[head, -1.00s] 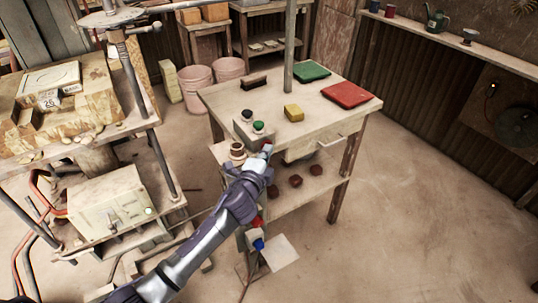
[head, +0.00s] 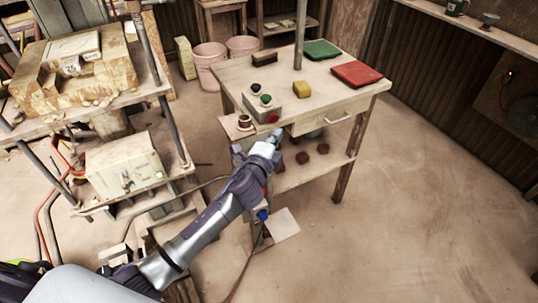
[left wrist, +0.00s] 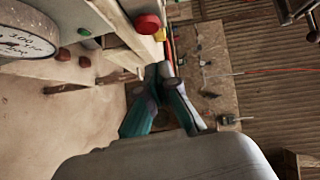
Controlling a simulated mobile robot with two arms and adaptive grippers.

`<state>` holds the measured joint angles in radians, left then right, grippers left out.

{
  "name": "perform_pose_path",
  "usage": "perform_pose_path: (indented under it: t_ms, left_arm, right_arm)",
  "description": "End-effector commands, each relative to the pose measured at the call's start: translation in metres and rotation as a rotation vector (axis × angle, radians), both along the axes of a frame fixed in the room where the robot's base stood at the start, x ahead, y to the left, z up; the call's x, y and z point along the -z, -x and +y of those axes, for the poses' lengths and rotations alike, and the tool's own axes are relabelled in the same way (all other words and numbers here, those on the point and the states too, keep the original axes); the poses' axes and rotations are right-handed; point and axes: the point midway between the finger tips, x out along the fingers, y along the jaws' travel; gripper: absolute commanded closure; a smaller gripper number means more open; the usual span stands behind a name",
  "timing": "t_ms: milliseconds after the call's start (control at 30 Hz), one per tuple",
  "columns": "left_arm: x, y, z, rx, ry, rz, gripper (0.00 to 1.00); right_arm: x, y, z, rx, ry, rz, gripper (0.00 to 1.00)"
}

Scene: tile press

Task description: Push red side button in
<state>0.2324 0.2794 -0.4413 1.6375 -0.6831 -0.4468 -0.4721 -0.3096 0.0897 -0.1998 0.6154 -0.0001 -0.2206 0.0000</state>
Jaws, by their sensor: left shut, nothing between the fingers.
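The box has a black button (head: 256,88) and a green button (head: 266,100) on top. My left gripper (head: 274,136) is shut and empty, just below and in front of the red button, seemingly apart from it. Its fingertips (left wrist: 165,70) meet below the knob in the left wrist view. My right gripper is not in view.
The wooden bench (head: 230,72) holds a yellow block (head: 299,89), a green pad (head: 321,49) and a red pad (head: 357,74). A drawer handle (head: 340,120) sticks out right of my gripper. A post rises behind. Open floor (head: 420,200) lies to the right.

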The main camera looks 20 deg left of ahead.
Motion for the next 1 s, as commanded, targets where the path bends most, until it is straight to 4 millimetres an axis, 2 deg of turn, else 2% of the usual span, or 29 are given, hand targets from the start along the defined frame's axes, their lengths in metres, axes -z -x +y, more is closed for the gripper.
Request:
perform_pose_path:
  t_ms: [267,433,600,1000]
  left_arm:
    - [-0.001,0.046,0.002,0.002,0.001,0.002,1.00]
    - [-0.003,0.068,0.003,0.002,0.000,0.002,1.00]
    - [-0.005,0.075,0.004,0.002,0.000,0.001,1.00]
    - [-0.005,0.075,0.004,0.002,0.000,0.001,1.00]
  right_arm:
    - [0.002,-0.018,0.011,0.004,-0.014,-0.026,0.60]
    - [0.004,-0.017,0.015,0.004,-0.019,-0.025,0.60]
    - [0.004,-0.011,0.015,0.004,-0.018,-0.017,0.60]
    - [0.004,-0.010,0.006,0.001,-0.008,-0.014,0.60]
